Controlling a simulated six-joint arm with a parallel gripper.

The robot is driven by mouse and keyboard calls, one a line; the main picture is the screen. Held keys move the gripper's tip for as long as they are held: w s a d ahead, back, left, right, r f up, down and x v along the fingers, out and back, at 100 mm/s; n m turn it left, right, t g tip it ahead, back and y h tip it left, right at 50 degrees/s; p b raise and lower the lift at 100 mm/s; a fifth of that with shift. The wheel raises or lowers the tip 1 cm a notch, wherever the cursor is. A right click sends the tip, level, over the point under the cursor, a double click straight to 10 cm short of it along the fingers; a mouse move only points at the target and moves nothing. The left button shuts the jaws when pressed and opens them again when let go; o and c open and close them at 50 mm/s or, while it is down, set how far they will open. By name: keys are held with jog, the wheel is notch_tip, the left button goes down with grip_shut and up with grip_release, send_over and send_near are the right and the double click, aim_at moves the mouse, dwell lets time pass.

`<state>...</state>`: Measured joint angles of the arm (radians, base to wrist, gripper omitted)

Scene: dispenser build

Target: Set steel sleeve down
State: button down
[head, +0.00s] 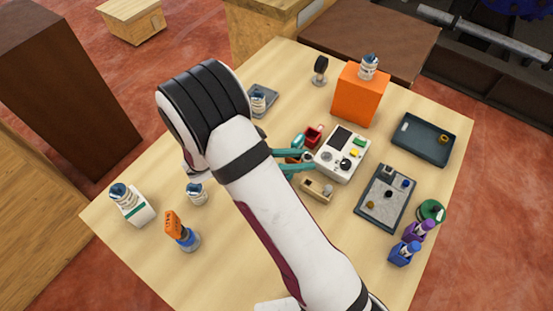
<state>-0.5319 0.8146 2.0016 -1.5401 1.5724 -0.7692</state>
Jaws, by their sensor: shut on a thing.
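My gripper (305,161) reaches out from behind my arm link, with two teal fingers pointing right. It is shut on a small grey piece (308,157) at the fingertips, which looks like the steel sleeve. The piece is close to the left side of the white device (342,153), which has a dark screen, coloured buttons and a knob. I cannot tell whether the piece touches the table or the device. My arm hides the gripper's body.
A wooden block holder (317,190) and a red box (313,136) sit close to the gripper. Several bottles stand around. The table (235,265) is clear at the front.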

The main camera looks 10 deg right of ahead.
jog(key=a+f, duration=0.1)
jog(key=w+a+f, duration=0.1)
jog(key=a, duration=0.1)
jog(key=w+a+f, duration=0.1)
jog(key=shift+w+a+f, duration=0.15)
jog(key=shift+w+a, duration=0.05)
jog(key=shift+a, duration=0.2)
jog(key=f, duration=0.4)
jog(key=shift+w+a, duration=0.1)
jog(key=shift+a, duration=0.1)
jog(key=shift+f, duration=0.3)
